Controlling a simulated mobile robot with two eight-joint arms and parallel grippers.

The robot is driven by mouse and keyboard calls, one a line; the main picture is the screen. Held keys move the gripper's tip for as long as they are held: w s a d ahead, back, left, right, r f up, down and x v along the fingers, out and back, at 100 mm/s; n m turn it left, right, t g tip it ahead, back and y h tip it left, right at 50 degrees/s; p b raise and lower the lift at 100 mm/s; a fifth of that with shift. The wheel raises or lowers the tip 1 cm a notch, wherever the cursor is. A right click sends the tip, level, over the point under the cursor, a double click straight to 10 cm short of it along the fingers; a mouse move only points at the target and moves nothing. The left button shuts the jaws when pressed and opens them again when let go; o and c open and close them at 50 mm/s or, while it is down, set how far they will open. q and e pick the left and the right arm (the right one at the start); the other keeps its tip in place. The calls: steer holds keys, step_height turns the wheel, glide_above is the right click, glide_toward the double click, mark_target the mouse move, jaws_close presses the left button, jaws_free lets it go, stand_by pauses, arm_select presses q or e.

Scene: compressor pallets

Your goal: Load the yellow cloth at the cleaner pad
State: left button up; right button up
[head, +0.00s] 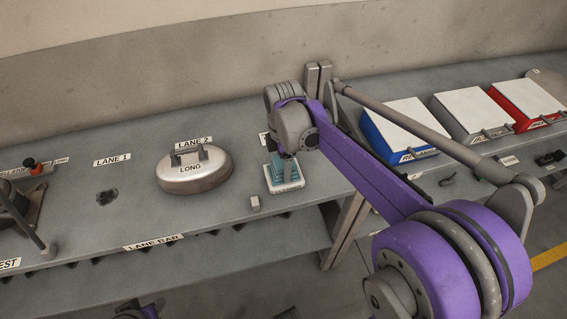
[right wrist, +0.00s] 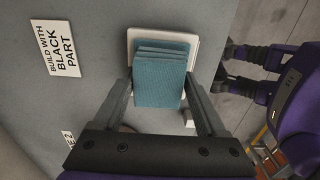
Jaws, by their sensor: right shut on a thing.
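A stepped stack of flat teal pieces (head: 284,171), perhaps folded cloths, is over a white pad or tray (head: 286,188) on the bench. In the right wrist view the teal stack (right wrist: 162,80) is between the fingers of my right gripper (right wrist: 160,92), with the white pad (right wrist: 192,38) behind it. My right gripper is shut on the teal stack; in the head view the right gripper (head: 287,154) is partly hidden by its own wrist. I cannot tell whether the stack touches the pad. No yellow cloth shows.
A metal shell labelled LONG (head: 196,172) sits at LANE 2, left of the pad. A small grey block (head: 255,203) lies near the bench's front edge. Blue (head: 402,142), grey (head: 470,120) and red (head: 530,112) white-topped bins stand at right, beyond a post (head: 345,232).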

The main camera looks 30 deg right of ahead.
steer(key=shift+r+p, duration=2.4)
steer(key=shift+r, duration=1.15)
steer(key=shift+f, duration=0.1)
